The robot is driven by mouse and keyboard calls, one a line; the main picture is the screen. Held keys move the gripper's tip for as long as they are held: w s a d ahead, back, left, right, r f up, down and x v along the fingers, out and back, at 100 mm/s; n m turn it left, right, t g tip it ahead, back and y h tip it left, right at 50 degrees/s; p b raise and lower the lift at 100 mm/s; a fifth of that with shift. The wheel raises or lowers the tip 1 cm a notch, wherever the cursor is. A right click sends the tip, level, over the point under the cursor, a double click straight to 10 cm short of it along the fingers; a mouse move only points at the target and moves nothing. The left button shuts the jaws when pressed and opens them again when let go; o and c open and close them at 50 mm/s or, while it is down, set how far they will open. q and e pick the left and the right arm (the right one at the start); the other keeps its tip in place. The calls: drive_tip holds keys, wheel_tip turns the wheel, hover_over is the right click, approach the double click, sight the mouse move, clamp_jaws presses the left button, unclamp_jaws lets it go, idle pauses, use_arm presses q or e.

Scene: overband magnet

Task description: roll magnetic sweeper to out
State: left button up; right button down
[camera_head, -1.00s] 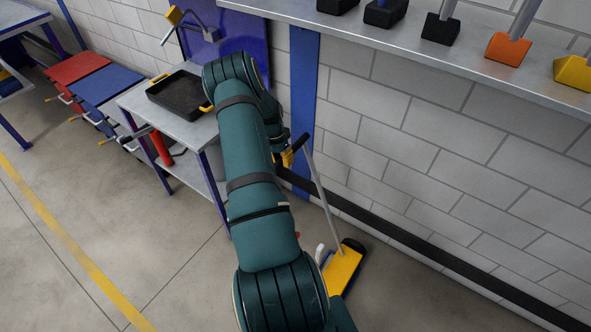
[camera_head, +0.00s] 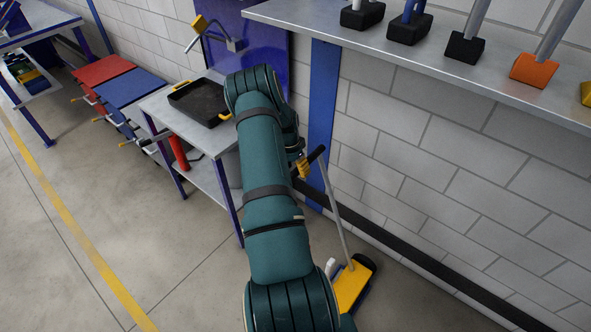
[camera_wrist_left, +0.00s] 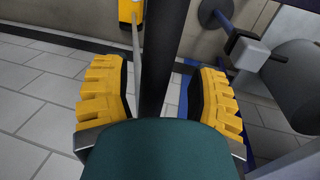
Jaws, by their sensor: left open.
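The magnetic sweeper has a yellow base (camera_head: 352,288) on the floor by the wall, partly hidden behind my arm. Its thin grey pole (camera_head: 337,212) leans up to a black grip (camera_head: 318,153). My left gripper (camera_head: 303,166), with yellow fingers, is at the upper end of the handle in the head view. In the left wrist view, the open gripper (camera_wrist_left: 164,98) has the dark grip bar (camera_wrist_left: 165,55) between its two fingers, with gaps on both sides. The yellow base (camera_wrist_left: 131,11) also shows at the top there. My right gripper is not in view.
A metal table with a black tray (camera_head: 200,102) stands left of my arm, with a red cylinder (camera_head: 179,152) below. A wall shelf (camera_head: 430,50) carries several blocks with handles. A blue post (camera_head: 321,120) stands behind the grip. The floor at lower left is clear.

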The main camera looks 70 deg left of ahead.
use_arm(q)
wheel_tip(320, 180, up, 12)
drive_tip(key=s+a, duration=0.1)
drive_tip(key=a, duration=0.1)
drive_tip(key=shift+s+f, duration=0.2)
idle(0.5)
drive_tip(key=w+d+f+m, duration=0.1)
drive_tip(key=w+d+f, duration=0.6)
drive_tip(key=w+d, duration=0.5)
drive_tip(key=w+d+f+m+h+b, duration=0.1)
drive_tip(key=w+d+f, duration=0.3)
drive_tip(key=d, duration=0.6)
drive_tip(key=w+d+f+b, duration=0.1)
drive_tip(key=w+d+f, duration=0.1)
drive_tip(key=w+d, duration=0.6)
drive_tip(key=s+d+f+m, duration=0.1)
drive_tip(key=s+d+m, duration=0.1)
drive_tip(key=d, duration=1.6)
drive_tip(key=s+d, duration=0.4)
drive_tip(key=d, duration=0.3)
drive_tip(key=s+d+h+b, duration=0.1)
drive_tip(key=s+d, duration=0.2)
drive_tip(key=d, duration=0.3)
drive_tip(key=shift+s+d+r+m+t, duration=0.2)
drive_tip(key=shift+s+d+m+t, duration=0.2)
